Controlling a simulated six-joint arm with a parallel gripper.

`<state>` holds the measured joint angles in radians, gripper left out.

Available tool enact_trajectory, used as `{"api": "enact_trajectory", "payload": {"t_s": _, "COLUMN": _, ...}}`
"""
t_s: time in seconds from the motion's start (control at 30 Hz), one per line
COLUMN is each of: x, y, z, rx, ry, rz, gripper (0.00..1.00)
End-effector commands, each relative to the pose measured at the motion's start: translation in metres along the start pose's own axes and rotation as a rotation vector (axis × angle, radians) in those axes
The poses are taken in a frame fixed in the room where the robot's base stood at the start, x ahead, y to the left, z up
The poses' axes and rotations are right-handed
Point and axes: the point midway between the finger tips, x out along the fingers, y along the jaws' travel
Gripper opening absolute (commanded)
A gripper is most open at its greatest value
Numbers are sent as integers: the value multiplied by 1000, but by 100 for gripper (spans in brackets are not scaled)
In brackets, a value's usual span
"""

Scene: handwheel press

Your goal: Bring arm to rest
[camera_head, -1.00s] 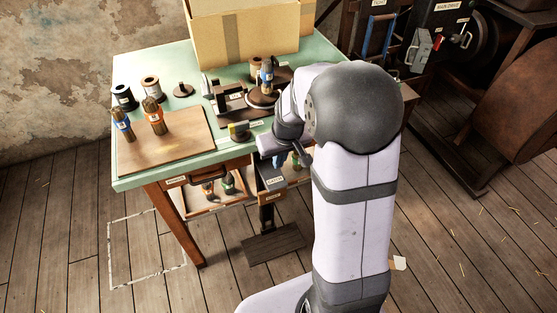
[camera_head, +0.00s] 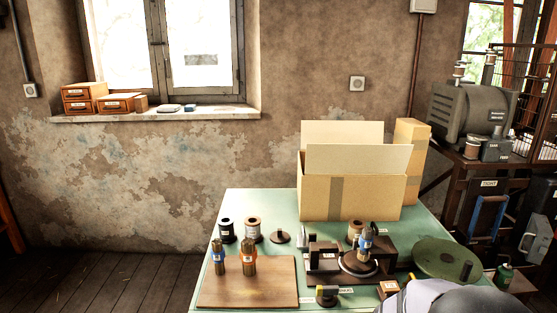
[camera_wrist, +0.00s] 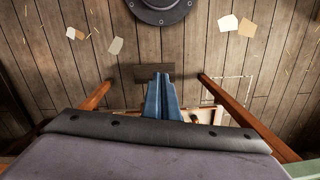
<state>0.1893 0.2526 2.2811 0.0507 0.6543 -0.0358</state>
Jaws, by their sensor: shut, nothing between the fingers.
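My gripper (camera_wrist: 163,78) shows in the wrist view as two blue fingers pressed together, with nothing between them. It points toward the plank floor, in front of the table's legs and an open drawer (camera_wrist: 207,114). In the head view only a grey and pale part of my arm (camera_head: 440,298) shows at the bottom edge. The gripper itself is out of that picture.
The green table (camera_head: 240,205) carries a large cardboard box (camera_head: 350,197), a wooden board (camera_head: 245,285) with two handled tools, several spools and a press fixture (camera_head: 325,262). A motor (camera_head: 470,110) stands at right. A dark footboard (camera_wrist: 152,73) lies below.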

Motion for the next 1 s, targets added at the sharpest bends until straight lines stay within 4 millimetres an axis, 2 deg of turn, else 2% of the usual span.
{"api": "enact_trajectory", "payload": {"t_s": 0.03, "x": -10, "y": -2, "z": 28, "rx": -2, "ry": -41, "rz": 9, "gripper": 0}}
{"api": "enact_trajectory", "payload": {"t_s": 0.1, "x": -30, "y": -5, "z": 62, "rx": -29, "ry": -80, "rz": 24, "gripper": 0}}
{"api": "enact_trajectory", "payload": {"t_s": 0.17, "x": -46, "y": -8, "z": 82, "rx": -64, "ry": -87, "rz": 34, "gripper": 0}}
{"api": "enact_trajectory", "payload": {"t_s": 0.23, "x": -66, "y": -13, "z": 95, "rx": -102, "ry": -68, "rz": 40, "gripper": 0}}
{"api": "enact_trajectory", "payload": {"t_s": 0.33, "x": -94, "y": -23, "z": 97, "rx": -145, "ry": -16, "rz": 40, "gripper": 0}}
{"api": "enact_trajectory", "payload": {"t_s": 0.4, "x": -110, "y": -29, "z": 91, "rx": -169, "ry": 22, "rz": 38, "gripper": 0}}
{"api": "enact_trajectory", "payload": {"t_s": 0.5, "x": -120, "y": -35, "z": 88, "rx": -189, "ry": 43, "rz": 36, "gripper": 0}}
{"api": "enact_trajectory", "payload": {"t_s": 1.0, "x": -120, "y": -37, "z": 88, "rx": -199, "ry": 43, "rz": 36, "gripper": 0}}
